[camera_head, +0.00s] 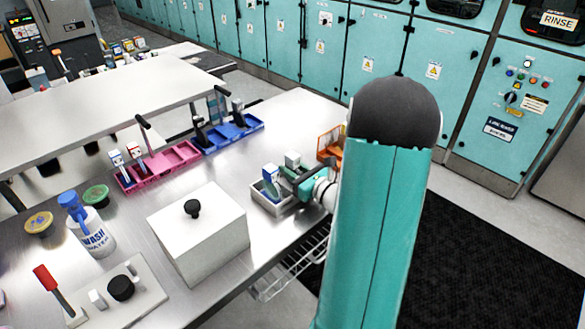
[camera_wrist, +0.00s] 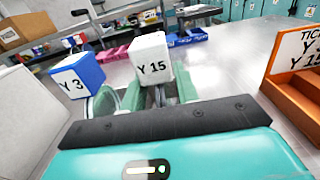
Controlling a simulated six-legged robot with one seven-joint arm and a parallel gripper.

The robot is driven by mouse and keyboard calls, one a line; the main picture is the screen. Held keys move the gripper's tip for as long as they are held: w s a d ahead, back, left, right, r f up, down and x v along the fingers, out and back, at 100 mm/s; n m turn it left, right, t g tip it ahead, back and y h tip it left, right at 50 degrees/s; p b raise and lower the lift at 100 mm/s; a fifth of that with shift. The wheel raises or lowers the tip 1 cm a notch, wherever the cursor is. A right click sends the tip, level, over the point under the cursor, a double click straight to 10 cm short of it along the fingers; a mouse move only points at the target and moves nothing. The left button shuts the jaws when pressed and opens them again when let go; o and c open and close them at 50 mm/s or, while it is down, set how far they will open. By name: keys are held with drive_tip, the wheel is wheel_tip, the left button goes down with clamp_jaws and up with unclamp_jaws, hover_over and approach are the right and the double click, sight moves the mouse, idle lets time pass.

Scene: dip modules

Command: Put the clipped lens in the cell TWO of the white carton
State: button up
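The white carton (camera_head: 270,205) sits near the table's right edge. A blue clip with a white face (camera_head: 271,180) stands in its left part; in the wrist view this clip reads Y 3 (camera_wrist: 80,76). A white clip reading Y 15 (camera_wrist: 150,58) stands between my gripper's green fingers (camera_wrist: 158,96), which appear closed about its lower part; it also shows in the head view (camera_head: 292,158). My gripper (camera_head: 295,176) is at the carton's right part. The lens below the clip and the cell labels are hidden, and I cannot tell if it touches the carton floor.
An orange ticket holder (camera_head: 330,143) stands just beyond my gripper; its card (camera_wrist: 300,52) partly reads Y 15. A white lidded box (camera_head: 198,235) is to the left. Pink (camera_head: 165,162) and blue (camera_head: 230,132) trays lie behind. A wash bottle (camera_head: 88,225) stands far left.

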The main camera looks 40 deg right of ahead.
drive_tip(key=shift+r, duration=0.2)
drive_tip(key=s, duration=1.2)
drive_tip(key=shift+d, duration=0.15)
